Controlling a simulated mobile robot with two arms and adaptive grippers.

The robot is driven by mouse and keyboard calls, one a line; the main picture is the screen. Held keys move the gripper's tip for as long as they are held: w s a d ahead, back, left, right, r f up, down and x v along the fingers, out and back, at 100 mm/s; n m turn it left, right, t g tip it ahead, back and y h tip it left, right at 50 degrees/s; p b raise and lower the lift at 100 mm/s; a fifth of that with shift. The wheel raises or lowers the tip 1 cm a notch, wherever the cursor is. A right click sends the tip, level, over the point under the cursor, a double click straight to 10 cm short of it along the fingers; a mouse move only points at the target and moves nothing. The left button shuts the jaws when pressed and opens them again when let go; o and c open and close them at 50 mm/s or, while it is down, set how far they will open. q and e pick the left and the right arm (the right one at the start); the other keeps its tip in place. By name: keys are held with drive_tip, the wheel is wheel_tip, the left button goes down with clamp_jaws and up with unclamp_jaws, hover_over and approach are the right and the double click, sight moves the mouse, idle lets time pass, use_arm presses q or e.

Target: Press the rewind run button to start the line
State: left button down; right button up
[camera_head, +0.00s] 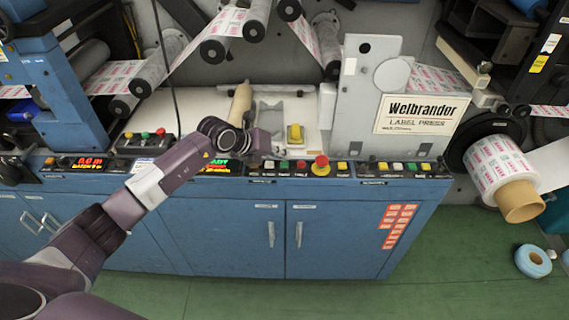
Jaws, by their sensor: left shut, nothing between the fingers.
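A control strip (375,170) with several coloured buttons runs along the front edge of the blue cabinet. It has a green button (284,165), a red button (301,164), a large red mushroom button (321,161) on yellow, and several yellow ones. Labels are too small to read, so I cannot tell which is the rewind run button. My left gripper (253,158) is shut and empty, at the strip just left of the green button. I cannot tell whether it touches anything. My arm hides part of the strip. My right gripper is not in view.
A small box with coloured buttons (146,144) stands on the worktop at left. A white plate marked Welbrandor (420,114) rises behind the strip. Printed rolls hang above, and a large label roll (498,165) sits at right. Green floor (440,270) is open in front.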

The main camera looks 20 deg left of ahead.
use_arm(q)
drive_tip(key=shift+f, duration=0.15)
drive_tip(key=shift+f, duration=0.3)
